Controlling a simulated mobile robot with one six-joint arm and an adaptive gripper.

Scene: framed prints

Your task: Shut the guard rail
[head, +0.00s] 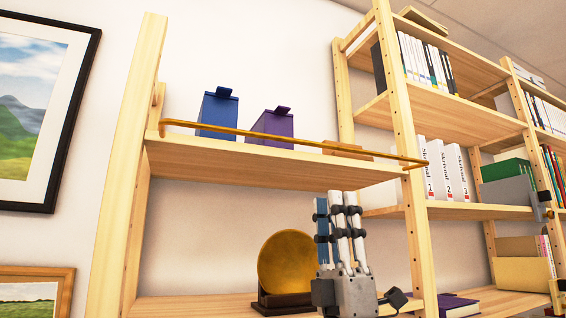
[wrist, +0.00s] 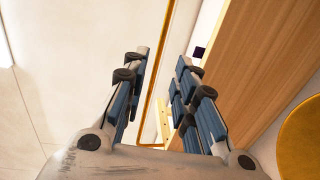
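The guard rail (head: 290,143) is a thin golden bar running along the front of the upper left shelf (head: 260,163), a little above the board. Its right end reaches past the shelf's right post. My gripper (head: 338,197) points upward in front of the shelf unit, below the upper board and rail. In the wrist view the gripper (wrist: 162,62) is open, its fingers apart with nothing held. The rail (wrist: 158,75) shows as a golden line beyond and between the fingers, apparently not touched. I cannot tell its exact distance from the fingertips.
A blue box (head: 217,112), a purple box (head: 271,127) and a low wooden item (head: 345,151) stand behind the rail. A golden disc (head: 287,262) on a dark stand sits on the lower shelf, left of my gripper. A bookcase (head: 450,108) stands at right.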

